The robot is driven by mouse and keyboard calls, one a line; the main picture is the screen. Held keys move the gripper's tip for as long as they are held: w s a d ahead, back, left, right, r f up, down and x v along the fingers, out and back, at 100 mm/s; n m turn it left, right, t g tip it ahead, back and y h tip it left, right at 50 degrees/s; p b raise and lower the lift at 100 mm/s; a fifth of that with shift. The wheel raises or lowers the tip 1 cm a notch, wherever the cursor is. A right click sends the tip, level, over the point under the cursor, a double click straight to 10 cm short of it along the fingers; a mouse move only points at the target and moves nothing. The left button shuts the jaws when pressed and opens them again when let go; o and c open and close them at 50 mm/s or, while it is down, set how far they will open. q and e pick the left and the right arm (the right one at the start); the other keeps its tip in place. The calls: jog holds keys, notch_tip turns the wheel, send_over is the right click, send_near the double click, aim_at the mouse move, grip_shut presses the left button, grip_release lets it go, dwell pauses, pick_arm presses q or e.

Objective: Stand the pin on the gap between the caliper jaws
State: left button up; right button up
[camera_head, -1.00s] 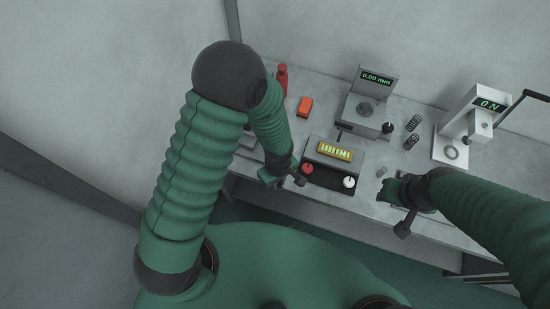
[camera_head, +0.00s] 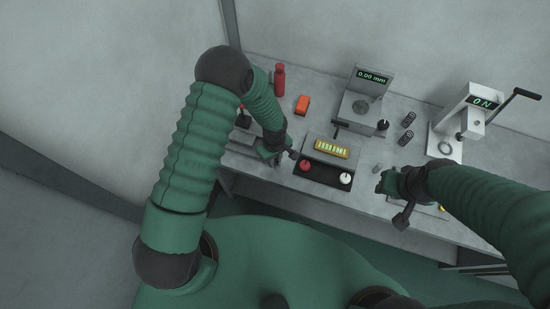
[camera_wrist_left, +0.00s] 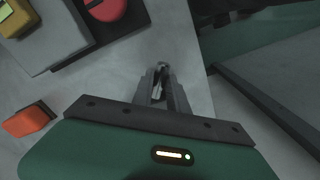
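My left gripper (camera_head: 283,156) is low over the bench, left of the black panel with the red and white knobs. In the left wrist view its two fingers (camera_wrist_left: 163,72) are close together, with a small pale grey piece (camera_wrist_left: 162,66) at the tips. It may be the pin, but it is too small to be sure. A grey measuring device (camera_head: 362,108) with a "0.00 mm" display stands at the back. I cannot make out caliper jaws. My right gripper (camera_head: 382,184) is at the bench's front right; its fingers are too unclear to judge.
The black panel (camera_head: 322,174) lies at the front middle. An orange block (camera_head: 302,105), a red bottle (camera_head: 279,80), dark springs (camera_head: 407,127) and a white press (camera_head: 462,122) stand farther back.

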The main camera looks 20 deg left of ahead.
pick_arm(q)
jog(key=o, duration=0.4)
jog(key=shift+a, duration=0.15)
